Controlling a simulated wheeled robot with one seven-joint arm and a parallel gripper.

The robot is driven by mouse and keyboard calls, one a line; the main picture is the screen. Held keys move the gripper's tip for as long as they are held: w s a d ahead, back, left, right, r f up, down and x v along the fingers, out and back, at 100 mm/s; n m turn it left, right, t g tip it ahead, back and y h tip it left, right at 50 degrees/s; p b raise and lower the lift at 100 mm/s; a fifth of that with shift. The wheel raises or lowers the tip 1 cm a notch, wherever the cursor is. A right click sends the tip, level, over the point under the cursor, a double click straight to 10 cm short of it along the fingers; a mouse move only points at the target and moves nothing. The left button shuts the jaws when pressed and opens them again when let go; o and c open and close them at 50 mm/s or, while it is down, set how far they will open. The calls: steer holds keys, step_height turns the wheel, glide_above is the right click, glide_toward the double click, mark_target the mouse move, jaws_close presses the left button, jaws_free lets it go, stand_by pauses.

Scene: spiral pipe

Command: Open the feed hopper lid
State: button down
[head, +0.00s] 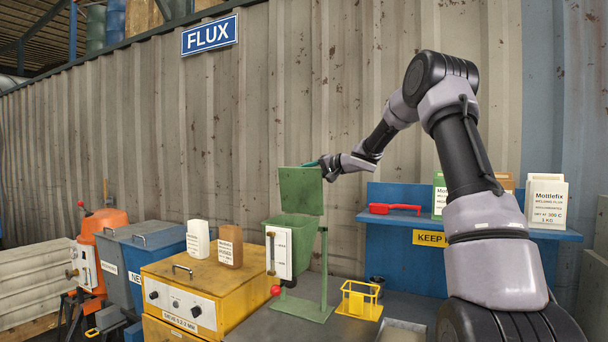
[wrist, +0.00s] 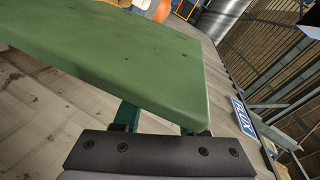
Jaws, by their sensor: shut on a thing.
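The green feed hopper (head: 294,231) stands on a green frame in the middle of the head view. Its square green lid (head: 298,192) is raised and stands roughly upright above the hopper's rim, with its flat face towards the head camera. My gripper (head: 318,166) is at the lid's top right edge and is shut on it. In the wrist view the lid (wrist: 110,55) fills the upper left, and my gripper's teal fingers (wrist: 155,124) meet its near edge. The fingertips are partly hidden by the lid.
A blue shelf (head: 400,225) with a red scoop (head: 394,208) and cartons is behind. A corrugated wall backs everything.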

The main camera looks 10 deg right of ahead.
steer(key=shift+d+f, duration=0.2)
steer(key=shift+f, duration=0.3)
steer(key=shift+c, duration=2.4)
jaws_free()
steer(key=shift+w, duration=0.1)
steer(key=shift+r, duration=0.2)
steer(key=shift+d+r, duration=0.1)
steer(key=shift+d, duration=0.1)
steer(key=v, duration=1)
steer(key=shift+s, duration=0.25)
